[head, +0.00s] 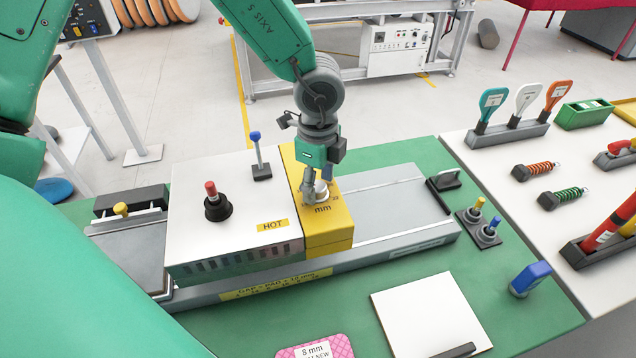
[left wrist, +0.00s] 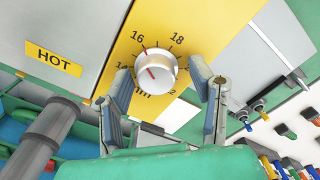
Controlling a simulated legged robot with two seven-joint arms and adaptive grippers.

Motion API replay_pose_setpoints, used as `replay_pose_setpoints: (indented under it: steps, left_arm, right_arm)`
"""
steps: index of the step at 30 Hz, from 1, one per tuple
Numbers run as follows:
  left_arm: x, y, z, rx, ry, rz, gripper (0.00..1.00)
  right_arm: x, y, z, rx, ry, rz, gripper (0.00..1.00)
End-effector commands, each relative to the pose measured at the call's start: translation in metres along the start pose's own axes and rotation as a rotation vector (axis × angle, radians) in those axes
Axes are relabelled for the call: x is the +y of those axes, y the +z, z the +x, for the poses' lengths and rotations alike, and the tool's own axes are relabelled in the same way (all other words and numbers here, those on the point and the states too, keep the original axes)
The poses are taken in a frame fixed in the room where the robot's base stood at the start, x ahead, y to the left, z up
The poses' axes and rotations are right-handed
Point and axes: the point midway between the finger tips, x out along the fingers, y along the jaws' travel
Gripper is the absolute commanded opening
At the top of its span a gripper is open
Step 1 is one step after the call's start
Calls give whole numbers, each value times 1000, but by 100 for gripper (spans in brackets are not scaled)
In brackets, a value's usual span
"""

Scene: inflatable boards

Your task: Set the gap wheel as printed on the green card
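The gap wheel is a round silver knob (left wrist: 155,72) on the yellow panel (head: 335,225). In the left wrist view, numbers 14, 16 and 18 are legible around it. A short red mark on its face seems to lie on the 14–16 side; the exact value is unclear. My left gripper (head: 318,188) is over the wheel. In the left wrist view its two fingers (left wrist: 160,80) are open, one each side of the knob, with visible gaps. No green card is identifiable; a pink card (head: 315,350) reading "8 mm" lies at the bottom edge. My right gripper is out of view.
The white housing (head: 240,195) carries a red-topped knob (head: 212,200), a blue-topped lever (head: 257,150) and a HOT label (head: 272,225). A yellow label (head: 275,285) mentions the gap, pad and 10 mm. A white board (head: 425,310) lies in front. Tools stand at right.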

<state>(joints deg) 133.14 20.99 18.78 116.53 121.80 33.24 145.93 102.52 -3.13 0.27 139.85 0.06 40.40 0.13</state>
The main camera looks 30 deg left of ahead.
Motion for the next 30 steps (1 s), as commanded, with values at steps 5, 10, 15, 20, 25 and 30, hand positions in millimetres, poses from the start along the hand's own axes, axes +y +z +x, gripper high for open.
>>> replay_pose_setpoints:
  steps: [5,10,15,20,25,30]
  left_arm:
    - [2,0,1,-1,4,0,52]
    - [3,0,-2,0,3,0,52]
    - [1,0,-23,3,0,-1,52]
    - [0,0,-58,2,0,-1,52]
    - [0,0,-91,2,3,0,52]
    - [-1,1,-111,1,5,-1,52]
  right_arm:
    - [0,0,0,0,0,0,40]
    - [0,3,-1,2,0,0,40]
    - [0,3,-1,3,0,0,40]
    - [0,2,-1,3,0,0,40]
    - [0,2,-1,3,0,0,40]
    - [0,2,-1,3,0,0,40]
